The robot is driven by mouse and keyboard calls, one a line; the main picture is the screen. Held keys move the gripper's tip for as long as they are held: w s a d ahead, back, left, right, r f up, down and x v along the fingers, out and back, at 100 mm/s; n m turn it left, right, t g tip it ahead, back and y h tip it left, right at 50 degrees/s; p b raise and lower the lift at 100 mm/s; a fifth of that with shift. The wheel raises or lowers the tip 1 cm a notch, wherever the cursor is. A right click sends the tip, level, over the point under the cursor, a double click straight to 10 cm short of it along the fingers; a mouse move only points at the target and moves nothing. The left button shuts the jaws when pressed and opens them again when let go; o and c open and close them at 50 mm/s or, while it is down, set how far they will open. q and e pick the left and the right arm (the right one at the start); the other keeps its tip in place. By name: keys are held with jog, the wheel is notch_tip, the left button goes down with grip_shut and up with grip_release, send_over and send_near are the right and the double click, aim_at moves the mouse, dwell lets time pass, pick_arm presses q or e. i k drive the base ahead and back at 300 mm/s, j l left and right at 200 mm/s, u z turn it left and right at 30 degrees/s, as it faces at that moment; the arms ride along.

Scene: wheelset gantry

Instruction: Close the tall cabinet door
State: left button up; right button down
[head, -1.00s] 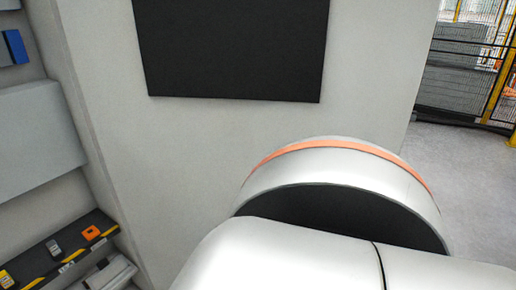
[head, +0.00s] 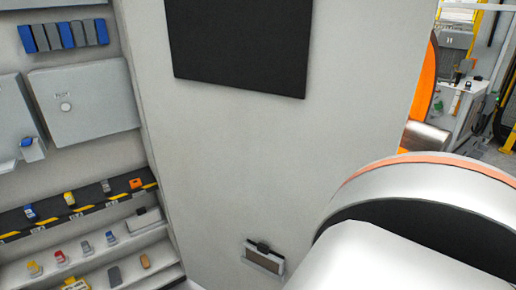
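The tall cabinet door (head: 225,160) appears to be the large light grey panel in the middle of the head view, standing open at an angle to the shelved cabinet interior (head: 90,155) on the left. A black rectangle (head: 240,45) is on its upper part, and a small dark-topped fitting (head: 263,257) is low on it. The door's top and bottom edges are out of view. A large white arm link of mine with an orange band covers the lower right and hides part of the door. Neither gripper is in view.
The cabinet holds a grey box (head: 85,100), blue and grey binders (head: 63,35) and shelves with several small coloured items (head: 75,250). Right of the door stand an orange round part (head: 423,80), a grey machine (head: 467,105) and yellow-framed fencing (head: 508,130).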

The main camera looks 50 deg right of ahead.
aim_at(257, 113)
jog(key=k+l, duration=0.25)
jog(key=k, duration=0.15)
jog(key=k+l+u, duration=0.15)
jog(key=k, duration=0.3)
jog(key=k+l, duration=0.25)
jog(key=l, duration=0.2)
jog(key=k+l+u, duration=0.1)
jog(key=k+l, duration=0.15)
jog(key=l, duration=0.65)
jog(key=k+l+u, duration=0.1)
jog(key=l, duration=0.35)
jog(key=i+l, duration=0.1)
jog(key=l, duration=0.9)
jog(key=i+u, duration=0.05)
